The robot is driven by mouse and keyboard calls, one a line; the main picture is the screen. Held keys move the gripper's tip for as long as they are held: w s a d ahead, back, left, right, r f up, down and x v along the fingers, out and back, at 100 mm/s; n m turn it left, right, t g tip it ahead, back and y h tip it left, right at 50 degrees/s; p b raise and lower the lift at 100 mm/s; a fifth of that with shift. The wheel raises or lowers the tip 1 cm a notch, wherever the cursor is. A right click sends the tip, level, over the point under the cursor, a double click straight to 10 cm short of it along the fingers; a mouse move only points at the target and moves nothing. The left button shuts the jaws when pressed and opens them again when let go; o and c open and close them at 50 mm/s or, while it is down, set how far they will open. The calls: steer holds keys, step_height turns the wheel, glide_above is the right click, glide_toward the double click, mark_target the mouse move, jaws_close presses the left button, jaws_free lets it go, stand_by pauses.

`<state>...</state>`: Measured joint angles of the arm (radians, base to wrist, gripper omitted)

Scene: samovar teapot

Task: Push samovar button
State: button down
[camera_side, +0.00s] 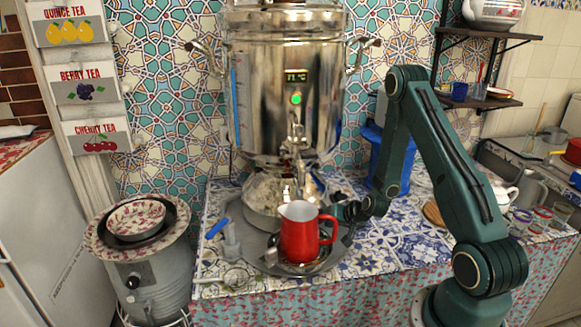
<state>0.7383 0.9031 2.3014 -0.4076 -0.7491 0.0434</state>
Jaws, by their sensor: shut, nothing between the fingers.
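The samovar (262,115) is a tall, shiny metal urn at the back centre. A small lit display (296,76) on its front reads about 71 °C. A round green glowing button (296,98) sits just below the display, with nothing in front of it. The samovar's tap (296,145) is lower on the front. My gripper (338,211) is low, right of the samovar's base and by the red pitcher's handle, well below the button. It looks shut and empty; its fingertips are small and partly obscured.
A red pitcher (299,238) stands on a grey tray (240,255) below the tap. A blue container (393,165) is behind my arm. A bowl (135,219) tops the grey stand at left. Tiled counter (395,252) is free at centre right.

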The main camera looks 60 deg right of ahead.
steer(key=shift+w+d, duration=0.15)
steer(key=shift+w, duration=0.45)
stand_by(0.8)
steer(key=shift+s, duration=0.6)
steer(key=shift+s, duration=0.1)
steer(key=shift+s+a, duration=0.25)
steer(key=shift+s, duration=0.7)
steer(key=shift+s+a, duration=0.3)
steer(key=shift+s, duration=0.65)
steer(key=shift+s+a, duration=0.25)
steer(key=shift+s, duration=0.7)
